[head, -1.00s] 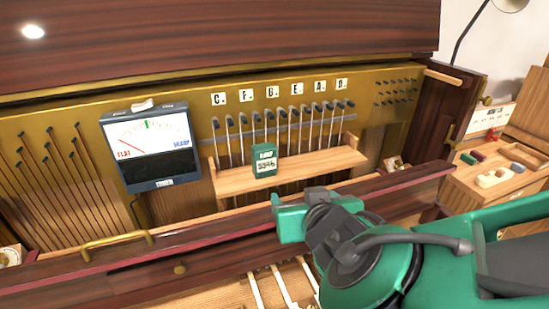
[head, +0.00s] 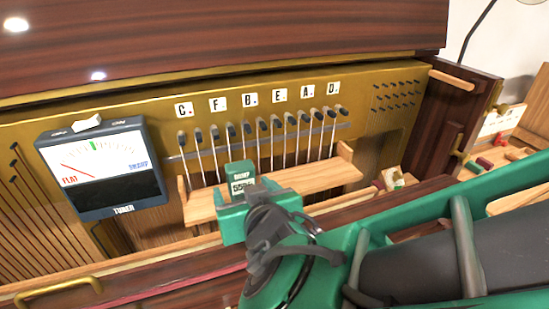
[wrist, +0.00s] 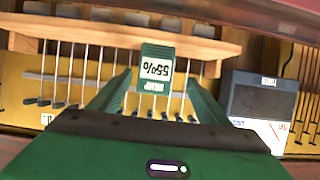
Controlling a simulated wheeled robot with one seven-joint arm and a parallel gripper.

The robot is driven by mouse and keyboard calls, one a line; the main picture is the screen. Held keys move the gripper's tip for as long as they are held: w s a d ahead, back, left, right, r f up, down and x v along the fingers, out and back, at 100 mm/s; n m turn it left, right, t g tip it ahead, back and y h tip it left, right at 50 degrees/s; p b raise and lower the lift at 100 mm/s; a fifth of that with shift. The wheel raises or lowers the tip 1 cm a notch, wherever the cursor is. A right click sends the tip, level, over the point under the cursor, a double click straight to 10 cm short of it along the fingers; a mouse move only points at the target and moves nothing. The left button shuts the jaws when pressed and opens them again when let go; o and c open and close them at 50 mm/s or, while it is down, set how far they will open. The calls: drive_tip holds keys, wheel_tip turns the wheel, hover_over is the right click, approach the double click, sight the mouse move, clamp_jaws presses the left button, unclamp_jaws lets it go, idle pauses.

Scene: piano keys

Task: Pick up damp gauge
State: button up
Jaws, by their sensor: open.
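The damp gauge (head: 241,178) is a small green block with a white readout, standing on the wooden shelf (head: 318,172) inside the piano. In the head view its lower part is hidden behind my gripper (head: 234,222), which is just in front of it. The wrist view shows the gauge (wrist: 156,70) upside down, with its readout facing the camera. There my open gripper (wrist: 161,88) has one green finger on each side of the gauge. I cannot tell whether the fingers touch it.
A tuner meter (head: 103,167) hangs at the left; it also shows in the wrist view (wrist: 259,103). The dark front rail (head: 150,285) runs below. A small box (head: 392,178) lies right of the shelf.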

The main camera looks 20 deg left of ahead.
sight(244, 180)
drive_tip(key=x, duration=0.3)
drive_tip(key=w+x, duration=0.1)
drive_tip(key=x, duration=0.1)
drive_tip(key=shift+d+r, duration=0.25)
drive_tip(key=shift+r, duration=0.05)
drive_tip(key=shift+w+a+f, duration=0.25)
drive_tip(key=shift+w+a, duration=0.2)
drive_tip(key=shift+w, duration=0.05)
drive_tip(key=c, duration=1.2)
